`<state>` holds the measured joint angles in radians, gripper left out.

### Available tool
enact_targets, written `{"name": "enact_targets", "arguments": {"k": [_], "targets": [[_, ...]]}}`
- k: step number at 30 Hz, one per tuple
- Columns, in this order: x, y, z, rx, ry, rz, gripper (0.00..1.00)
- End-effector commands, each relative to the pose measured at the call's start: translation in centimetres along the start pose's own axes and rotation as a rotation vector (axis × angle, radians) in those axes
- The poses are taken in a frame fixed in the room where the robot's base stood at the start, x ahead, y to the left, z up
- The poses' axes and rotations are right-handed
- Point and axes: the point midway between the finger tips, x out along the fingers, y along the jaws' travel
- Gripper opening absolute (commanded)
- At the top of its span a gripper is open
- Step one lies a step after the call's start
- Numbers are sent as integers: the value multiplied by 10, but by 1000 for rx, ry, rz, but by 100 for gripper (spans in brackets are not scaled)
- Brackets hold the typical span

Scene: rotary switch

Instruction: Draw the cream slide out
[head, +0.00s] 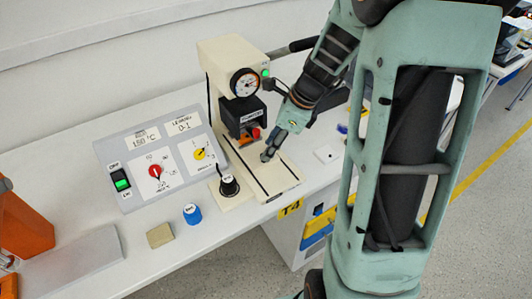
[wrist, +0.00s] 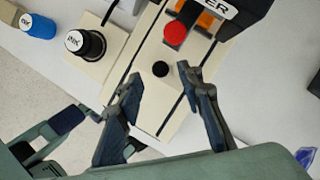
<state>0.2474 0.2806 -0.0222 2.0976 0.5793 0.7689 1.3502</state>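The cream slide (wrist: 152,103) lies between two dark grooves on the cream press base, with a small black knob (wrist: 160,68) standing on it. A red round piece (wrist: 175,34) sits further in, under the press head. My gripper (wrist: 159,73) is open and points down over the slide, with one finger on each side of the knob. In the wrist view the fingers look apart from the knob; their height over the slide is hard to judge. In the head view my gripper (head: 270,152) is over the front of the press, and hides the knob and part of the slide.
The cream press (head: 227,62) has a dial gauge (head: 244,83) and a black head above the slide. Left of the slide stand a black INK pot (head: 229,187), a blue-capped pot (head: 192,215), a tan block (head: 160,235) and a grey control panel (head: 139,186). The table's front edge is close.

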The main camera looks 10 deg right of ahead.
Motion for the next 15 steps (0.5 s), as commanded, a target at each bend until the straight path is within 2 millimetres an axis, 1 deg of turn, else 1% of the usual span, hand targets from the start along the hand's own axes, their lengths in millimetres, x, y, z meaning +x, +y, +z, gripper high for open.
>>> {"name": "enact_targets", "arguments": {"k": [1,3,6,10,15], "targets": [[10,1,-1,0,0,4,34],[20,1,0,-1,0,3,34],[28,0,0,0,0,1,34],[33,0,0,0,0,0,34],[33,0,0,0,0,-1,34]]}}
